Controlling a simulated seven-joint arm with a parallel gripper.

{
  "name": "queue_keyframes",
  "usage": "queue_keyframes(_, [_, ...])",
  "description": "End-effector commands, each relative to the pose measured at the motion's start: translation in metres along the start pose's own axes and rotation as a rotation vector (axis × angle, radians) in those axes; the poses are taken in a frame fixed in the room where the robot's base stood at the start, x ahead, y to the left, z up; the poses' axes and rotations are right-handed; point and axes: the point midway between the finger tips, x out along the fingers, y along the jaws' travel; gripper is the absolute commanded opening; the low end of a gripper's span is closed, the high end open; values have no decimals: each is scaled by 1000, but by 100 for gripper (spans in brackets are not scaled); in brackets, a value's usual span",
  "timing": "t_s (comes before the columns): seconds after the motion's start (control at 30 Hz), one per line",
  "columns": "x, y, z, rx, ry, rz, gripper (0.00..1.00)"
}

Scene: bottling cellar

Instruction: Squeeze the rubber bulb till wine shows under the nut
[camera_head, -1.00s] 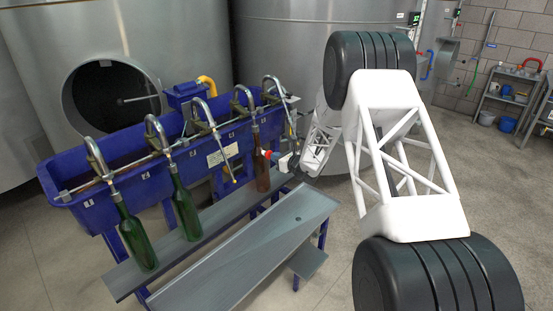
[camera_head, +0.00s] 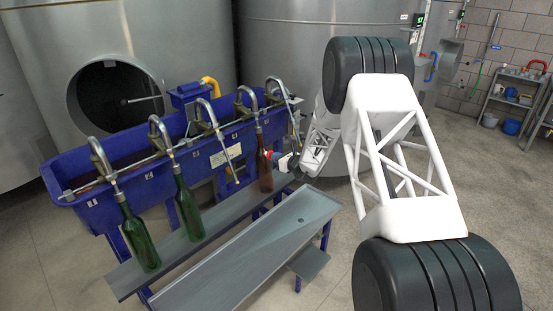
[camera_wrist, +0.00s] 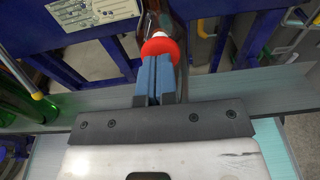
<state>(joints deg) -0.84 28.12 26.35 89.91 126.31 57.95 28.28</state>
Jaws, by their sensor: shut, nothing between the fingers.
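A red rubber bulb (camera_wrist: 160,47) with a white part on it shows just beyond my fingertips in the wrist view. In the head view the bulb (camera_head: 268,154) is a small red spot beside a brown bottle (camera_head: 264,176) that hangs under a spout of the blue filler (camera_head: 130,171). My gripper (camera_wrist: 156,62) has its two blue-grey fingers together, with nothing between them. The tips are right at the near side of the bulb; I cannot tell if they touch it. In the head view my gripper (camera_head: 279,159) is small and partly hidden. I cannot make out the nut or any wine under it.
Two green bottles (camera_head: 138,238) (camera_head: 188,209) stand under spouts to the left. A grey bench (camera_head: 250,250) lies in front. Steel tanks (camera_head: 285,40) stand behind.

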Motion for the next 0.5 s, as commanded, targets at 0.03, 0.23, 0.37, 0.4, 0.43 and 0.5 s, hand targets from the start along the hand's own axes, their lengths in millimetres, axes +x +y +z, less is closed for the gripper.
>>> queue_keyframes(0.03, [0, 0, 0, 0, 0, 0, 0])
queue_keyframes(0.23, [-3, 0, 0, 0, 0, 0, 0])
queue_keyframes(0.37, [-6, 0, 0, 0, 0, 0, 0])
queue_keyframes(0.4, [-8, 0, 0, 0, 0, 0, 0])
queue_keyframes(0.43, [-8, 0, 0, 0, 0, 0, 0])
queue_keyframes(0.5, [-10, 0, 0, 0, 0, 0, 0])
